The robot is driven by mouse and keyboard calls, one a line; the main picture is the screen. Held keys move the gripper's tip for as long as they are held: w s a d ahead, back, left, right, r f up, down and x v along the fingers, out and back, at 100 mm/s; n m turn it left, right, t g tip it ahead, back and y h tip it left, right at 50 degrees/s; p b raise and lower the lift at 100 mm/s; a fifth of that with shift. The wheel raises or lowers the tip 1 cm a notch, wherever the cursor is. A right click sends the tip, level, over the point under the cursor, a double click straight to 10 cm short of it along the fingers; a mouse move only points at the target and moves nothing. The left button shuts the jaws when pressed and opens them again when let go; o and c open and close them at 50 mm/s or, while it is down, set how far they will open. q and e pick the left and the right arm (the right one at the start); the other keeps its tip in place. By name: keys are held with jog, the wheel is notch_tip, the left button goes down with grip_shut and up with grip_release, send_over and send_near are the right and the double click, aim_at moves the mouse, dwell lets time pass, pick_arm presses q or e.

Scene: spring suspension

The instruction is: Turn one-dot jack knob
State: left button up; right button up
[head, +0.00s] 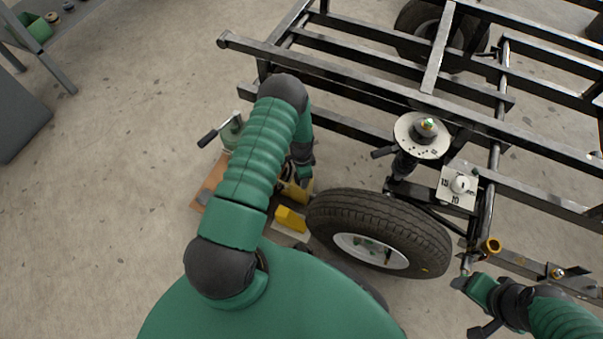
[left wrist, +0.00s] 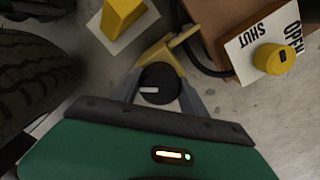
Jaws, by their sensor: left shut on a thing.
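A round black knob (left wrist: 158,84) with a white pointer line sits between the jaws of my left gripper (left wrist: 157,90) in the left wrist view. The jaws are shut on its sides. A yellow bracket-like piece (left wrist: 167,48) is just beyond the knob. I cannot see any dot on the knob. In the head view my left gripper (head: 300,178) is low beside the tyre, partly hidden by my forearm, and the knob cannot be made out. My right gripper (head: 468,284) is at the lower right by the frame; its jaws are too small to tell.
A tyre (head: 375,215) is close to the right of my left gripper. A yellow block (head: 290,219) on a white plate is next to it. An OPEN/SHUT plate (left wrist: 244,45) carries a yellow knob (left wrist: 273,58).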

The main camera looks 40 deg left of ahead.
pick_arm(q)
jog(key=n+p, duration=0.1)
jog(key=n, duration=0.2)
jog(key=shift+r+n, duration=0.15)
jog(key=shift+n, duration=0.25)
jog(key=n+p, duration=0.1)
jog(key=n, duration=0.2)
jog(key=shift+w+n, duration=0.1)
jog(key=shift+n, duration=0.2)
jog(key=n+p, duration=0.1)
jog(key=n, duration=0.2)
jog(key=shift+n, duration=0.3)
jog(key=n, duration=0.3)
jog(key=shift+n+p, duration=0.3)
jog(key=shift+p, duration=0.05)
jog(key=n, duration=1.2)
jog(key=shift+w, duration=0.1)
jog(key=o, duration=1.4)
jog(key=shift+c, duration=0.2)
